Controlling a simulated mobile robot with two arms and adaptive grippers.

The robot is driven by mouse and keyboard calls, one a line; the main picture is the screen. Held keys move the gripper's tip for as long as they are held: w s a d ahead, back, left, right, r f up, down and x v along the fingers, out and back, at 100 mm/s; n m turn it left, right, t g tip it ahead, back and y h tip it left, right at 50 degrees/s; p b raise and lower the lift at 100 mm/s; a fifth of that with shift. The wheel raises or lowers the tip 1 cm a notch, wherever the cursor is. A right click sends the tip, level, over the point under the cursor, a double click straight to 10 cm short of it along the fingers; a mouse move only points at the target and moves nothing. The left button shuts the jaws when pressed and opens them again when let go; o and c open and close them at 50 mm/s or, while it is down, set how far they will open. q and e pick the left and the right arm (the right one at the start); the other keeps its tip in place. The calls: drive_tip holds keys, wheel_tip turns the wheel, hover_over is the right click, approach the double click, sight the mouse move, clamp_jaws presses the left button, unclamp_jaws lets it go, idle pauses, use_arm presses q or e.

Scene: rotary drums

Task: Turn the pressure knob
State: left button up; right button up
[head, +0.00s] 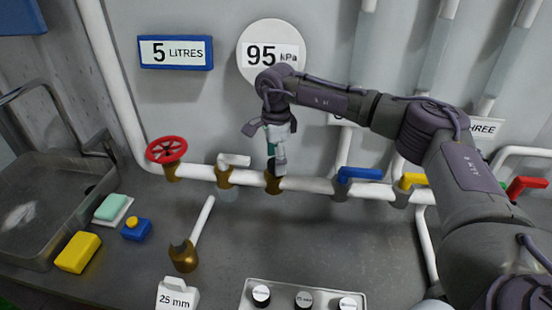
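A round white gauge (258,38) on the back wall reads 95 kPa. A white pipe (315,185) runs along the bench below it, with brass fittings on it. My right gripper (276,160) points down at one brass fitting (273,184), below the gauge. A small teal part (271,140) shows by its fingers. The gripper hides most of what is there, so I cannot tell whether the fingers are closed on a knob. My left gripper is not in view.
A red handwheel (167,150) and blue (359,174), yellow (411,180) and red (525,187) levers flank the gripper along the pipe. A white-handled brass tool (184,256) and a panel with three round knobs (304,299) are in front.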

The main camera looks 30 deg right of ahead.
wheel_tip(320, 180, up, 12)
idle(0.6)
drive_tip(key=shift+f, duration=0.1)
idle(0.4)
